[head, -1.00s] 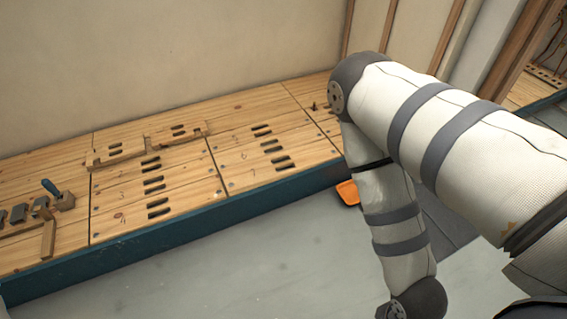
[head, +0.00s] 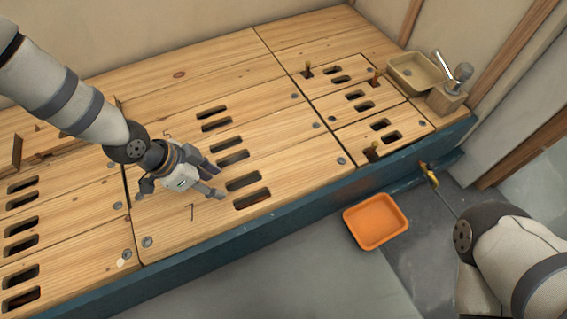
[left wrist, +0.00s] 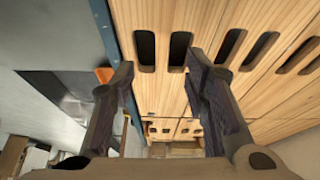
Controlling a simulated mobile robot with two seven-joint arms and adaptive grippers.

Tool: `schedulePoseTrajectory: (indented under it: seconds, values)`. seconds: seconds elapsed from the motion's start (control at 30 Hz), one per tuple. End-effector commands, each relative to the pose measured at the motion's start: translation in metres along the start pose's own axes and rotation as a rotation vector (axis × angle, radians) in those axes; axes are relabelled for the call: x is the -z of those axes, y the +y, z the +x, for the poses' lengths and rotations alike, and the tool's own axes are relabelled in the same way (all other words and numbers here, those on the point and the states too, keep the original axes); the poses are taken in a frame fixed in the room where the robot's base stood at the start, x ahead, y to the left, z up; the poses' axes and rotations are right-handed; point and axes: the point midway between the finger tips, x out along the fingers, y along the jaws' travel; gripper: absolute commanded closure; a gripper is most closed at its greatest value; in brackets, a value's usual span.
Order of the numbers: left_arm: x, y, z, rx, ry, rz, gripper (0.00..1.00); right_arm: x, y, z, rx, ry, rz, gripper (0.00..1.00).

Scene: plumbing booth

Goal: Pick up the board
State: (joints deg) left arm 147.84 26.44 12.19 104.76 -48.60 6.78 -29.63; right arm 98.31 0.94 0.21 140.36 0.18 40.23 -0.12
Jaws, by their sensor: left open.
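Several wooden boards with paired slots form the bench top. The front middle board (head: 290,175), marked 7, lies flat in the head view. My left gripper (head: 221,184) is open and empty over the left part of this board, left of its slots. In the left wrist view its two fingers (left wrist: 158,68) stand wide apart, with slotted planks (left wrist: 160,95) beyond them. I cannot tell from these views whether the fingertips touch the wood. My right arm enters at the lower right of the head view, but its gripper is not in view.
Smaller slotted boards (head: 357,100) with upright pegs lie at the right. A wooden tray (head: 414,78) and a block with a metal fitting (head: 447,98) stand behind them.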

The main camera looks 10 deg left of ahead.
Motion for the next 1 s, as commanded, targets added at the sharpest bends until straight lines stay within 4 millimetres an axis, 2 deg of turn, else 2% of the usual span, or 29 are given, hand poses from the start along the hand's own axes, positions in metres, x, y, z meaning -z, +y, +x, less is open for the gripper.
schedulePoseTrajectory:
  seconds: [0.13,0.3,0.47,0.63,0.7,0.8,1.0]
  values:
    - [0.001,-0.01,0.018,0.012,0.003,0.026,0.58,0.004,0.0,0.01,-0.001,-0.023,-0.002,0.6]
    - [0.002,-0.009,0.057,0.011,0.003,0.026,0.58,0.007,0.001,0.023,-0.003,-0.056,-0.006,0.6]
    - [0.005,-0.009,0.075,0.012,0.004,0.025,0.58,0.008,0.001,0.028,-0.004,-0.072,-0.008,0.6]
    - [0.016,-0.001,0.107,0.011,0.003,0.027,0.58,0.012,0.002,0.039,-0.006,-0.101,-0.011,0.6]
    - [0.014,-0.002,0.118,0.011,0.003,0.022,0.58,0.015,0.001,0.042,-0.005,-0.105,-0.012,0.6]
    - [0.016,-0.002,0.123,0.013,0.005,0.022,0.58,0.016,0.001,0.043,-0.005,-0.105,-0.014,0.6]
    - [0.017,-0.002,0.121,0.014,0.006,0.022,0.58,0.016,0.001,0.042,-0.005,-0.103,-0.014,0.6]
